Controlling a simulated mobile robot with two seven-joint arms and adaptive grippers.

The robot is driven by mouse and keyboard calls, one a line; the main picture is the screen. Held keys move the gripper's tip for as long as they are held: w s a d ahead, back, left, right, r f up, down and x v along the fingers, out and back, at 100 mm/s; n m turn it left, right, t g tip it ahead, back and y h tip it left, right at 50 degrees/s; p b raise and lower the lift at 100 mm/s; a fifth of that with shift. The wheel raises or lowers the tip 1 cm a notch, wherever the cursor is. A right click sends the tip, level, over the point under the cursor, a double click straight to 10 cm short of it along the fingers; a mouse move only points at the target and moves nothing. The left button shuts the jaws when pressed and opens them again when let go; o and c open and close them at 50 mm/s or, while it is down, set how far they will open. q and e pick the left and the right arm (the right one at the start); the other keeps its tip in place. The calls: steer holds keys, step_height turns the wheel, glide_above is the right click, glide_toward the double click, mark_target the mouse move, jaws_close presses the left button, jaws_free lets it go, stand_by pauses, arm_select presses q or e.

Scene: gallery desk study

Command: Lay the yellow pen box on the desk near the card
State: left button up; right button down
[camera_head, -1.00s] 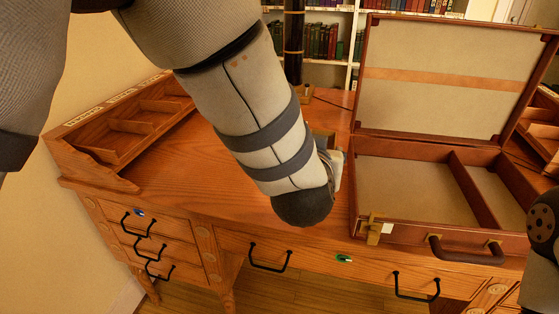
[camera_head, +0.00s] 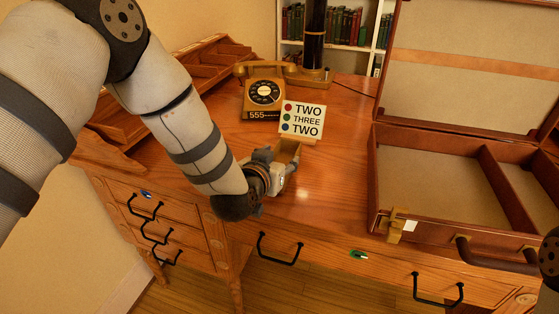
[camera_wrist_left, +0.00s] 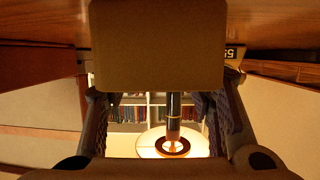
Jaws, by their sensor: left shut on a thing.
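The yellow pen box (camera_head: 288,151) is held in my left gripper (camera_head: 283,166), just in front of the card. It shows as a dull yellow-brown block between the fingers in the left wrist view (camera_wrist_left: 158,45). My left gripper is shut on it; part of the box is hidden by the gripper. I cannot tell whether the box touches the desk (camera_head: 325,190). The white card (camera_head: 302,120) stands upright with TWO, THREE, TWO and coloured dots. My right gripper is not in view.
A gold rotary telephone (camera_head: 263,94) is left of the card. An open brown suitcase (camera_head: 385,150) takes up the right of the desk. A dark column lamp (camera_head: 315,40) stands behind. Bare desk lies between card and suitcase. A pigeonhole rack (camera_head: 185,72) is at the left.

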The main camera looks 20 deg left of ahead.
arm_select(q)
steer(key=o, duration=0.9)
steer(key=shift+f, duration=0.2)
steer(key=o, duration=0.4)
steer(key=shift+o, duration=0.2)
